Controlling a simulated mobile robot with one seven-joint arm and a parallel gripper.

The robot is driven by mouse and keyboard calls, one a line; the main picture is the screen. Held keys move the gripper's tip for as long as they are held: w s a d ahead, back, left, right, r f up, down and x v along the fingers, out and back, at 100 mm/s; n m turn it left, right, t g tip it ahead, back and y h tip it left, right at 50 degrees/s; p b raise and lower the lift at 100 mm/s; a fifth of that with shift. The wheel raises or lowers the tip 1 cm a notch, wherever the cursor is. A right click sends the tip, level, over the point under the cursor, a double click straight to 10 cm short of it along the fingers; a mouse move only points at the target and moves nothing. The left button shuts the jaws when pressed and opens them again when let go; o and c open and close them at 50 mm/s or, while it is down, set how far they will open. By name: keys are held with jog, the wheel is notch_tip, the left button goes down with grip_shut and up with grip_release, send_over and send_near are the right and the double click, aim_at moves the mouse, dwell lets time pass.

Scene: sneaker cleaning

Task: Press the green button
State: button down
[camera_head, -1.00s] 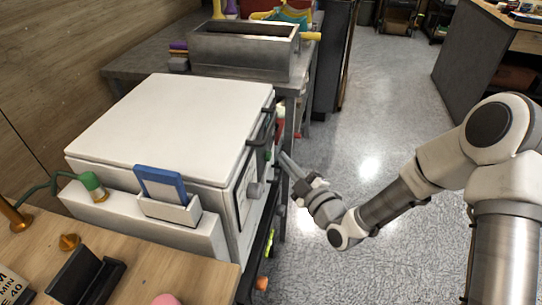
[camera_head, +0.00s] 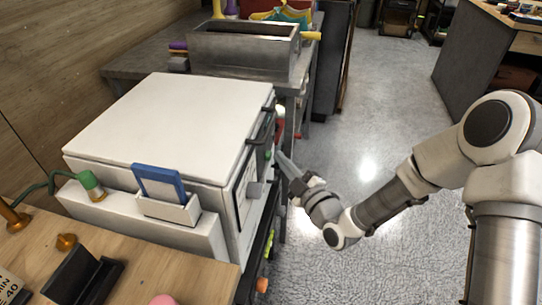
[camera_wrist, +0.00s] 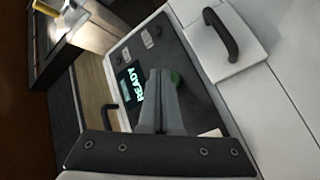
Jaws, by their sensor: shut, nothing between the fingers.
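The green button (camera_wrist: 175,79) is on the dark control panel (camera_wrist: 176,50) on the front of a white machine. In the wrist view it is partly hidden behind the tips of my gripper (camera_wrist: 161,74). In the head view a small bit of the green button (camera_head: 268,155) shows on the machine's front face. My gripper (camera_head: 280,155) is shut and empty, its fingertips very close to the button. I cannot tell whether they touch it. A lit display reading "READY" (camera_wrist: 132,86) is beside the fingers.
Open floor (camera_head: 385,110) lies to the right.

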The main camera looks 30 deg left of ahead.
jog(key=shift+s+a+b, duration=0.15)
jog(key=shift+a+b, duration=0.15)
jog(key=shift+a, duration=0.2)
dwell(0.3)
jog(key=shift+d, duration=0.1)
jog(key=shift+w+d+b, duration=0.3)
jog(key=shift+d+b, duration=0.05)
jog(key=shift+d, duration=0.5)
jog(key=d, duration=0.1)
jog(key=w+d+b, duration=0.1)
jog(key=d, duration=0.2)
jog(key=shift+w+d, duration=0.25)
jog(key=shift+d, duration=0.15)
jog(key=shift+w, duration=0.1)
dwell(0.7)
